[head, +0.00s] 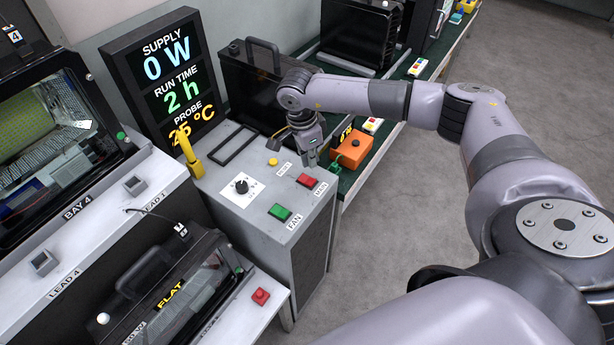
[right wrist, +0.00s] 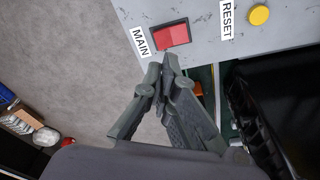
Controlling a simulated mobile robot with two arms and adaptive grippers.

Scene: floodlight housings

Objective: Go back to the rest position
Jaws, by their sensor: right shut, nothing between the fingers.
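My right gripper (head: 311,156) hangs over the far right part of the grey control console (head: 232,150), close to the red MAIN switch (head: 307,180). In the right wrist view its fingers (right wrist: 163,82) are closed together with nothing between them, and the red MAIN switch (right wrist: 171,35) lies just beyond the fingertips. The yellow RESET button (head: 272,162) sits beside the gripper; it also shows in the right wrist view (right wrist: 259,15). My right arm reaches in from the right, bent at the elbow. My left gripper is not in view.
A display (head: 167,75) reads 0 W, 2 h and about 25 °C. A black housing (head: 258,80) stands behind the gripper, and an orange box (head: 351,149) on the green bench lies right of it. A green FAN switch (head: 279,212) is nearer. Grey floor (head: 430,190) is clear at right.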

